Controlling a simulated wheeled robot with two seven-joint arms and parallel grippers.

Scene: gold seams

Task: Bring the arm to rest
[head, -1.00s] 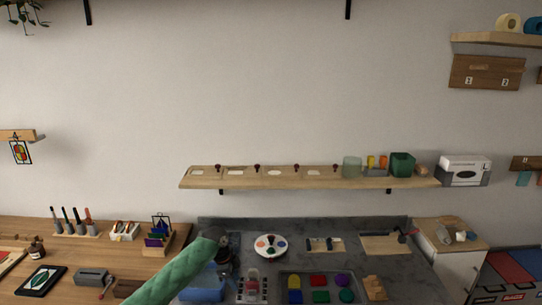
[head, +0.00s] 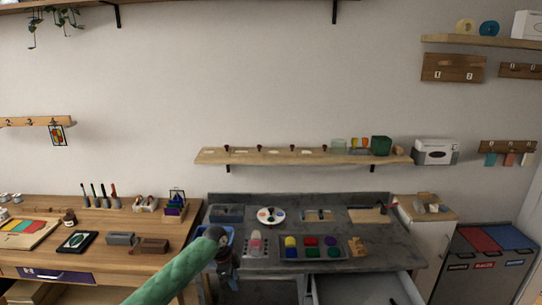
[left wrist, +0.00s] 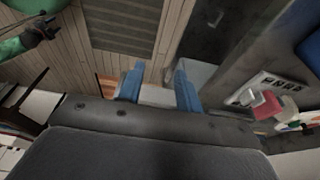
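My left arm comes in green from the bottom left of the head view, and its gripper (head: 228,272) hangs dark and small in front of the grey workbench's left part. In the left wrist view the two blue fingers of my left gripper (left wrist: 158,86) stand apart with nothing between them, above the floor. A green arm with a dark gripper (left wrist: 42,32), which looks like my right one, shows at the upper left of that view. It is too small to tell whether its fingers are open.
The grey workbench (head: 385,229) carries a paint tray (head: 313,240), a round palette (head: 271,209) and a blue tub. An open drawer (head: 372,287) juts out at its front right. A wooden desk (head: 95,215) stands left, bins (head: 490,250) right. A long shelf (head: 270,157) hangs above.

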